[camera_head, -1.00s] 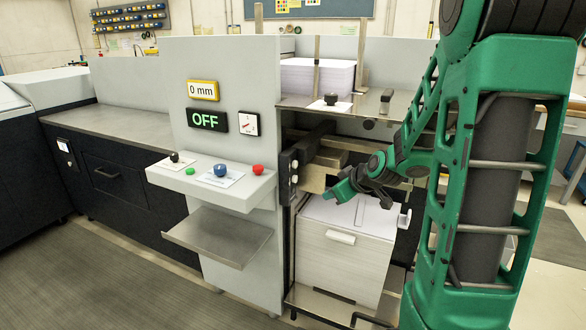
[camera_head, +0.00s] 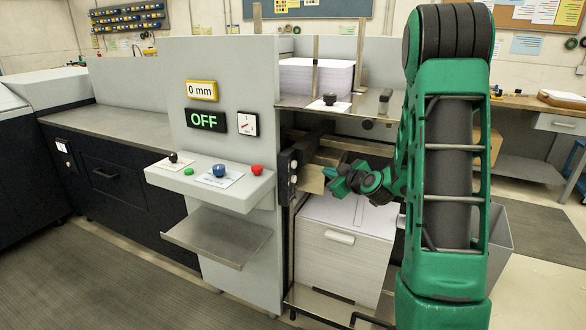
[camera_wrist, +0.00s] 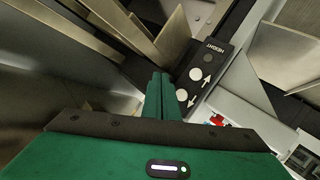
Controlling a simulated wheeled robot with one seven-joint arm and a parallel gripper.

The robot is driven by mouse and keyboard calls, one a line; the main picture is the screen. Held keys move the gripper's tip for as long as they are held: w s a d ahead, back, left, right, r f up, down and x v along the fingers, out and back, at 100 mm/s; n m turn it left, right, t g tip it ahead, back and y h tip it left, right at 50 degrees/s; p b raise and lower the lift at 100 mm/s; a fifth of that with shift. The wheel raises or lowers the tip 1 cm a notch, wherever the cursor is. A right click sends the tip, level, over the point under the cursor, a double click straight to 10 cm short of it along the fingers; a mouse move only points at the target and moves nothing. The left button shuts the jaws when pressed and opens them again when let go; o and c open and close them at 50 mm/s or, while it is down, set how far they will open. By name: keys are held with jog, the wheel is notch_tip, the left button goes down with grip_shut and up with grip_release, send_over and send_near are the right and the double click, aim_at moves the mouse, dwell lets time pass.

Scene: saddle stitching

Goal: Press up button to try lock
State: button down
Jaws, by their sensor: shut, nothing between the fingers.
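The black height panel (camera_head: 287,172) is on the machine's side edge, with two white round buttons. In the wrist view it bears the word HEIGHT and two arrows; the button nearer the word (camera_wrist: 195,73) and the other button (camera_wrist: 182,95) are both uncovered. I take the one nearer the word as the up button. My gripper (camera_head: 331,180) is shut and empty, to the right of the panel and apart from it. In the wrist view its green fingers (camera_wrist: 158,82) point toward the panel, just left of the lower button.
A tall paper stack (camera_head: 343,245) stands below my gripper. Metal bars (camera_head: 325,155) lie close behind it. A control shelf (camera_head: 210,182) with coloured knobs juts out at left, under displays reading 0 mm (camera_head: 202,90) and OFF (camera_head: 207,120).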

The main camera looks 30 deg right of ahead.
jog(key=w+a, duration=0.5)
jog(key=w, duration=0.1)
jog(key=shift+w, duration=0.25)
jog(key=shift+a, duration=0.1)
dwell(2.0)
jog(key=shift+w+a, duration=0.25)
jog(key=shift+w, duration=0.05)
jog(key=shift+w+a, duration=0.3)
jog(key=shift+w, duration=0.15)
dwell(0.9)
jog(key=shift+s+d, duration=0.1)
jog(key=shift+s, duration=0.05)
jog(key=shift+s+d, duration=0.45)
jog(key=shift+s, duration=0.15)
dwell(0.3)
jog(key=s+d, duration=0.1)
jog(key=s, duration=0.1)
jog(key=s+d, duration=0.2)
dwell(0.5)
